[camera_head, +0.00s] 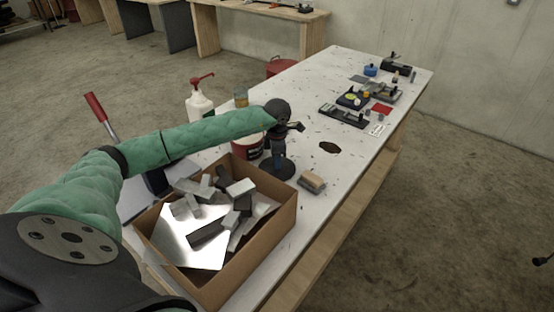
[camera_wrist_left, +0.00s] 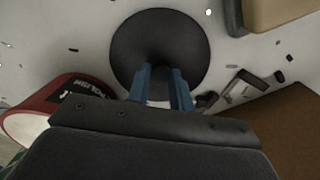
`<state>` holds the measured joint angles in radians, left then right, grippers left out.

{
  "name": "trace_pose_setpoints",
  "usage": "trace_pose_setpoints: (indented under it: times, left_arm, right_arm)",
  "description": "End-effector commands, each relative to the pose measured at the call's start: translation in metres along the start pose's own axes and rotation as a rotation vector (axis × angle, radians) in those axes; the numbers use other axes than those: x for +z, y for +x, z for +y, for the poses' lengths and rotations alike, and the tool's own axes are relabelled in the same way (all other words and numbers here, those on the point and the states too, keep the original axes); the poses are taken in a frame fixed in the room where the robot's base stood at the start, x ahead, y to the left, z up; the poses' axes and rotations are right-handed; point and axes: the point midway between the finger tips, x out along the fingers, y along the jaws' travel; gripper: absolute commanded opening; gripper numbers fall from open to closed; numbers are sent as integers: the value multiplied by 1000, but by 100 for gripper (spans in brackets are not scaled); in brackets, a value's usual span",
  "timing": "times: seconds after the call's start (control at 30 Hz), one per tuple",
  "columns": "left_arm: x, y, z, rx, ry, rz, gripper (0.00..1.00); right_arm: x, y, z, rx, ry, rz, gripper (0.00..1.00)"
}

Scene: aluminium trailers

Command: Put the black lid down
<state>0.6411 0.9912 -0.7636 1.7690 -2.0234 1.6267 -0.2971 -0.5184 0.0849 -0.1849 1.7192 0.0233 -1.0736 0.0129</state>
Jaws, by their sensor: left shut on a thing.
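The black lid (camera_head: 277,169) is a round dark disc at the middle of the workbench, between the red tin and the cardboard box. My left gripper (camera_head: 277,154) points down over it and is shut on it, on a raised part at its centre. In the left wrist view the lid (camera_wrist_left: 150,35) shows as a flat black disc, with the gripper's blue fingers (camera_wrist_left: 161,85) closed at its near side. The lid looks level and at or very near the tabletop; I cannot tell whether it touches. My right gripper is not in view.
A cardboard box (camera_head: 273,238) of metal offcuts is in front. A dark hole or patch (camera_head: 329,147) lies farther right; clear white tabletop (camera_head: 310,110) stretches beyond.

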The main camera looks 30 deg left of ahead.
Motion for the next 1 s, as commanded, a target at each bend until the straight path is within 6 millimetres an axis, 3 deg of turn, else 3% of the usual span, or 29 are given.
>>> trace_pose_setpoints:
  times: [0.37,0.4,0.5,0.9,1.0]
  left_arm:
    - [0,2,0,0,0,0,0]
    - [0,2,0,0,0,0,30]
    - [0,2,0,0,0,0,44]
    - [0,0,0,0,0,0,44]
    - [0,-2,0,1,0,0,44]
  right_arm:
    - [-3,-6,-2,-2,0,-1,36]
    - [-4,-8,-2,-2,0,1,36]
    - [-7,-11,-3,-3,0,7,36]
    - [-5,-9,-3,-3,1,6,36]
    - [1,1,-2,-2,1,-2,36]
